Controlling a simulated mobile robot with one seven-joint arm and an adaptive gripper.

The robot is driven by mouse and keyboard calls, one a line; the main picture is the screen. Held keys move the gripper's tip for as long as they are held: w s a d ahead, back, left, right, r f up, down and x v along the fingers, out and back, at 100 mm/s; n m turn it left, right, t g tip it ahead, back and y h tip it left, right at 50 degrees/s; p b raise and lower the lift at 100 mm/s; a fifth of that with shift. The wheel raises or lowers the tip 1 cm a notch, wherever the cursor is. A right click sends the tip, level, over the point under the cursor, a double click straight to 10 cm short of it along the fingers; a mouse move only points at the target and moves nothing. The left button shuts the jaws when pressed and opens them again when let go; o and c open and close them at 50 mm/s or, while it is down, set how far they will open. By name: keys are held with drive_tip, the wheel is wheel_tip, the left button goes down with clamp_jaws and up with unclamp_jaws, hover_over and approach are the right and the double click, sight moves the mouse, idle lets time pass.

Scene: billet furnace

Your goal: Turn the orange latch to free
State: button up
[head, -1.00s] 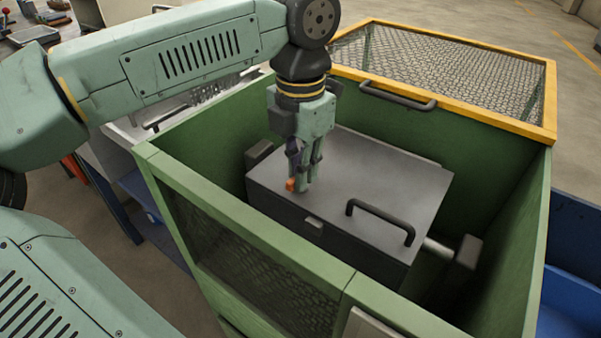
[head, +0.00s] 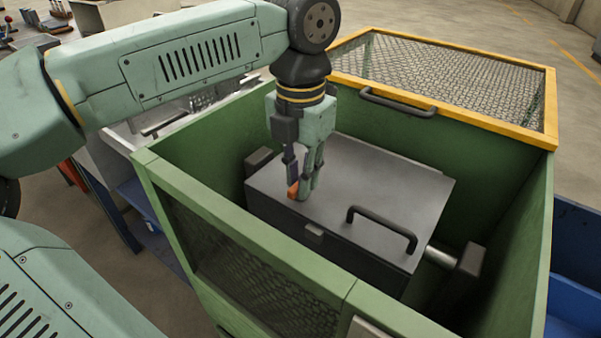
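The orange latch (head: 293,189) is a small piece on top of the dark grey furnace lid (head: 370,185), near its front left edge. My gripper (head: 300,190) points down at the latch, with its fingertips around or against it. The fingers hide part of the latch, and I cannot tell whether they grip it or only touch it. A small grey catch (head: 314,230) sits on the front edge of the lid. The lid is down on the grey box.
The green enclosure (head: 250,245) surrounds the box on all sides. Its mesh cover with a yellow frame (head: 450,112) is folded back behind. A black bar handle (head: 383,226) rises from the lid right of my gripper. A blue bin (head: 575,260) stands at the right.

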drive_tip(key=shift+o, duration=1.4)
drive_tip(key=shift+r, duration=0.1)
wheel_tip(320, 180, up, 12)
